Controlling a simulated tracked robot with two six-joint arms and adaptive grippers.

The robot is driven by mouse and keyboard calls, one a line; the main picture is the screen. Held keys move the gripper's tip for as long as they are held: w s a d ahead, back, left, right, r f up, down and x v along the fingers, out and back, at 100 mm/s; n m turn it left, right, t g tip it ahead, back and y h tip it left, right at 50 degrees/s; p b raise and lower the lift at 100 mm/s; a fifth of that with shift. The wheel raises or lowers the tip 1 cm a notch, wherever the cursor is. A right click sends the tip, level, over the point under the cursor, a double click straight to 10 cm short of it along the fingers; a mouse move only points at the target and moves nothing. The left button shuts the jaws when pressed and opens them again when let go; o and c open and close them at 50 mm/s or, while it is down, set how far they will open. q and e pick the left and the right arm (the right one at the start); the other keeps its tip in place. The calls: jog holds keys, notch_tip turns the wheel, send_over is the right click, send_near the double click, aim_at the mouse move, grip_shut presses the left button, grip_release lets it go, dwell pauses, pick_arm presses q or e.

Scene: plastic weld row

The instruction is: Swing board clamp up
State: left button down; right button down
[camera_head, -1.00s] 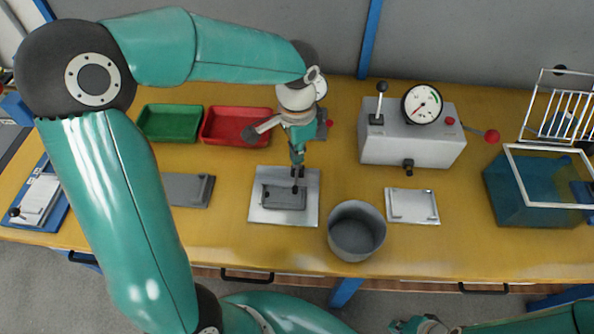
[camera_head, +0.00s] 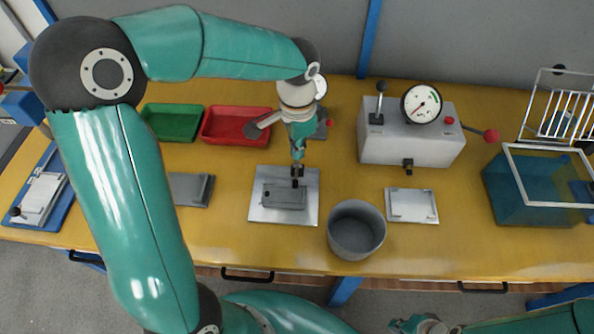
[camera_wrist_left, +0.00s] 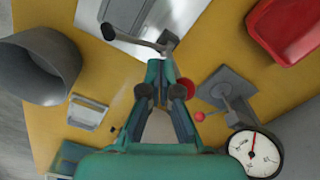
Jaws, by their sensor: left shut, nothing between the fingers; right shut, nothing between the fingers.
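The board clamp (camera_wrist_left: 136,38) is a thin metal lever with a dark rounded end, on a small bracket at the edge of the bright metal plate (camera_head: 258,213). In the head view a grey board (camera_head: 285,197) lies on that plate, and the clamp is small and partly hidden by my fingers. My left gripper (camera_head: 299,176) points down over the far part of the board. In the left wrist view its shut, empty fingertips (camera_wrist_left: 157,66) are close to the clamp's bracket end; I cannot tell whether they touch. My right gripper (camera_head: 420,325) is partly visible at the bottom edge, away from the plate.
A gauge box (camera_head: 411,135) stands behind. Red (camera_head: 236,127) and green (camera_head: 172,123) trays lie at the back left. A grey block (camera_head: 189,189) lies left of the plate.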

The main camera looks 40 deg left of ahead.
pick_arm(q)
jog(key=shift+w+a+f, duration=0.15)
jog(key=shift+w+a, duration=0.1)
jog(key=shift+w, duration=0.1)
jog(key=shift+w+a+f, duration=0.25)
jog(key=shift+w, duration=0.15)
dwell(0.3)
jog(key=shift+w+f, duration=0.1)
jog(key=shift+w+a+f, duration=0.15)
jog(key=shift+w+f, duration=0.05)
jog(key=shift+s, duration=0.2)
